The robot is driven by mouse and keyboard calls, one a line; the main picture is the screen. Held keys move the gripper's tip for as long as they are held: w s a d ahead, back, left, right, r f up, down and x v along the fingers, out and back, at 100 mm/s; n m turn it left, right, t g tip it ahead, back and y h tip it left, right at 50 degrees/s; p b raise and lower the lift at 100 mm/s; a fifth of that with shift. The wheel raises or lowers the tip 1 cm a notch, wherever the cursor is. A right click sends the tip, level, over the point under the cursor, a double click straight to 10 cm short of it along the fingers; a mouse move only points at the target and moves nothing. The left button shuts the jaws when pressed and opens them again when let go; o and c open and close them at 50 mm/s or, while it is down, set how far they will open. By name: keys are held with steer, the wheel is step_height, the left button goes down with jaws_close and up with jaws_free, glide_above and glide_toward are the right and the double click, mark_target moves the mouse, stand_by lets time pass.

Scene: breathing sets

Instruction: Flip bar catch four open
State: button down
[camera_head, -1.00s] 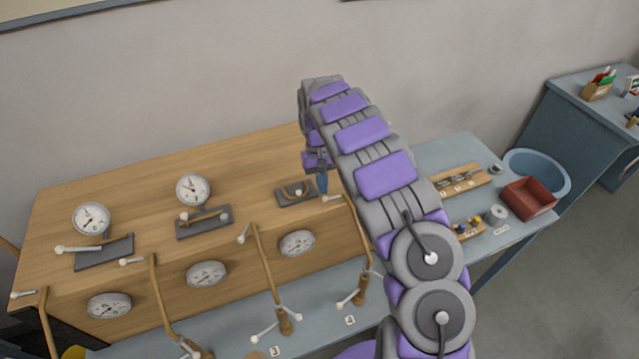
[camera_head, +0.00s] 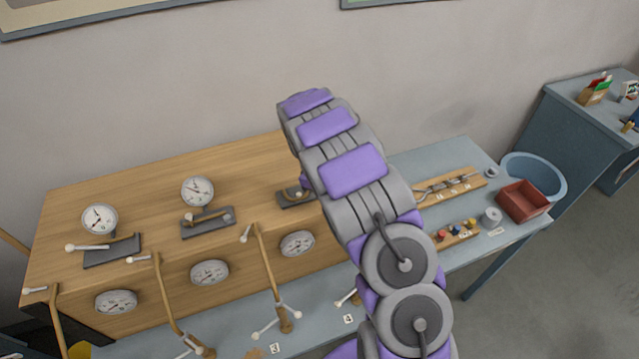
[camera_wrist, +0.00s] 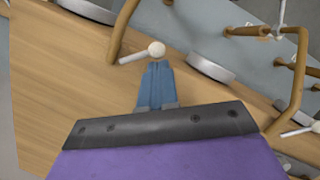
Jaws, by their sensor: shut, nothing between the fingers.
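Bar four stands by the label 4 (camera_head: 348,319) in the head view; only a white-tipped lever (camera_head: 346,299) at its foot shows, and my arm hides the upper part. In the wrist view my gripper (camera_wrist: 157,66) is shut, its blue fingers together with nothing between them. A white ball-ended handle (camera_wrist: 156,48) sits at the fingertips, beside a bent wooden bar (camera_wrist: 120,35). Whether they touch is unclear, and no number shows there. My gripper is hidden behind my arm in the head view.
The wooden cabinet (camera_head: 150,205) carries several gauges and dark plates with levers. Other bars, such as bar three (camera_head: 268,275), stand along its front. A red bin (camera_head: 522,202) and blue tub (camera_head: 533,177) are at the right. The wall is close behind the cabinet.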

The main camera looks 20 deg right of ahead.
steer(key=shift+s+d+r+n, duration=0.1)
steer(key=shift+s+n, duration=0.3)
steer(key=shift+n, duration=0.4)
steer(key=shift+w, duration=0.1)
steer(key=shift+w+d, duration=0.15)
steer(key=shift+w+d+p, duration=0.35)
steer(key=shift+w, duration=0.15)
steer(key=shift+a, duration=0.1)
